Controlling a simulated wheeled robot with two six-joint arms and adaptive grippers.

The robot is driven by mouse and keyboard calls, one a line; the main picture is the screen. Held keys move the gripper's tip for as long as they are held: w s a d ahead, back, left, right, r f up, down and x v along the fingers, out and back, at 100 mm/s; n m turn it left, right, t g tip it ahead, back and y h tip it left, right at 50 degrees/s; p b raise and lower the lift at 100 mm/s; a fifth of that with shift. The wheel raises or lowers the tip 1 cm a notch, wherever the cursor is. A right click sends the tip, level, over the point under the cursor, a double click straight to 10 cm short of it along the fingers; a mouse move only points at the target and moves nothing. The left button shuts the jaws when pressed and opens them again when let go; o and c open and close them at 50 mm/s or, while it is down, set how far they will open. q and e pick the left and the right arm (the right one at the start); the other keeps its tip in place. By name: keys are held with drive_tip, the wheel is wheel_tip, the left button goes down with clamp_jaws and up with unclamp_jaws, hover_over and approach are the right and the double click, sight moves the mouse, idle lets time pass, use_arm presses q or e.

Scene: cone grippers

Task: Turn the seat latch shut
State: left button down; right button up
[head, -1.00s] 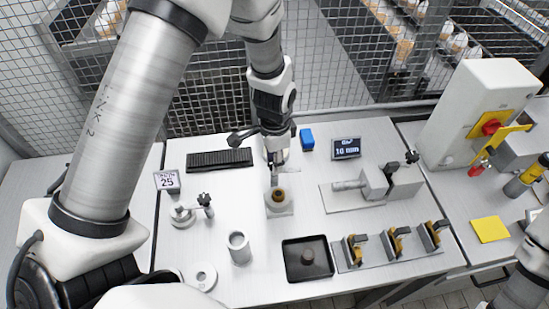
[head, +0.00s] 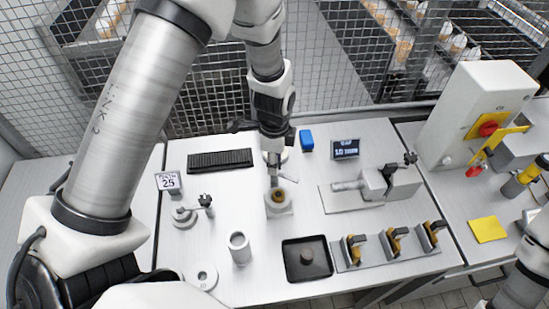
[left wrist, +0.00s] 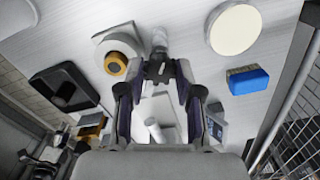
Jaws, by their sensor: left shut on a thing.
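The seat (head: 281,208) is a pale square block with a brass-coloured ring (head: 278,196) on top, near the middle of the table. A grey latch handle (head: 274,181) stands at the block's far side. My left gripper (head: 272,162) reaches down from above and is shut on the latch handle. The left wrist view shows the handle (left wrist: 159,42) at my fingertips (left wrist: 158,70), with the seat block and brass ring (left wrist: 116,63) beside it. The latch's exact angle is hard to tell. My right gripper is not in view.
A hollow grey cylinder (head: 239,247), a black tray (head: 290,265) and a rack (head: 393,248) with brass-coloured parts stand nearer. A clamp (head: 184,215) is left and a fixture (head: 377,185) right. A blue block (head: 307,140) lies behind. Bare table surrounds the seat.

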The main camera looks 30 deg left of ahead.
use_arm(q)
drive_tip(key=m, duration=0.6)
drive_tip(key=shift+s+f+m, duration=0.25)
drive_tip(key=shift+m, duration=0.05)
drive_tip(key=m, duration=0.5)
drive_tip(key=shift+m, duration=0.3)
drive_tip(key=c, duration=0.8)
unclamp_jaws()
drive_tip(key=shift+w, duration=0.1)
drive_tip(key=shift+o, duration=0.2)
drive_tip(key=shift+w, duration=0.1)
drive_tip(key=shift+r, duration=0.1)
drive_tip(key=shift+r, duration=0.15)
wheel_tip(320, 180, up, 12)
drive_tip(key=shift+f, duration=0.2)
